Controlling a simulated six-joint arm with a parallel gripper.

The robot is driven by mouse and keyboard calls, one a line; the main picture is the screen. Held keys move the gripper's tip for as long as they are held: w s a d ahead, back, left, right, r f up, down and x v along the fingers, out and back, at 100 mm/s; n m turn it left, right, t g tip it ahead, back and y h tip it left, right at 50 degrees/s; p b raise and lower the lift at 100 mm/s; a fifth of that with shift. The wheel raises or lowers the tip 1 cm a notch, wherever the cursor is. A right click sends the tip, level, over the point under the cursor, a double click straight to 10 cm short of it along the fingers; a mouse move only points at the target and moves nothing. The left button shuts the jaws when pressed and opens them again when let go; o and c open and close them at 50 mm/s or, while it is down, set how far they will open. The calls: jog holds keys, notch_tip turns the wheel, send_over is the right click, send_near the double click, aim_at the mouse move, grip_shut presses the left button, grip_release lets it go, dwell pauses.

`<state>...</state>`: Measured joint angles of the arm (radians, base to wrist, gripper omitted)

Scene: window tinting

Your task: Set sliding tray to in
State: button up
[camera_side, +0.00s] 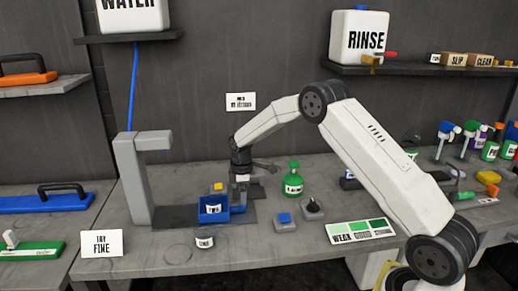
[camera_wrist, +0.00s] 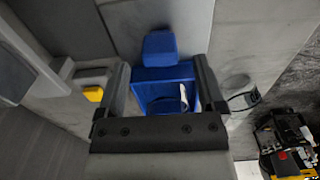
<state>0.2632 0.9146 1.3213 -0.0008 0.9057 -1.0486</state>
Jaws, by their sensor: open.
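The sliding tray is a small blue open-topped box (camera_side: 209,217) on the bench beside the grey stand; something with a white label sits in it. In the wrist view, the blue tray (camera_wrist: 150,92) lies between my fingers, with a rounded blue knob (camera_wrist: 160,46) at its far end. My gripper (camera_side: 240,203) points down at the tray's right end in the side view. In the wrist view, my gripper (camera_wrist: 161,64) is open, one finger on each side of the tray and knob. Whether a finger touches them I cannot tell.
A grey stand (camera_side: 134,180) rises left of the tray. A yellow button (camera_side: 217,187) is behind the tray. A blue button box (camera_side: 284,222), a black dial (camera_side: 313,207) and a green bottle (camera_side: 293,183) stand to the right. A small jar (camera_side: 204,241) is in front.

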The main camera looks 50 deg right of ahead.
jog(key=shift+f, duration=1.45)
grip_shut()
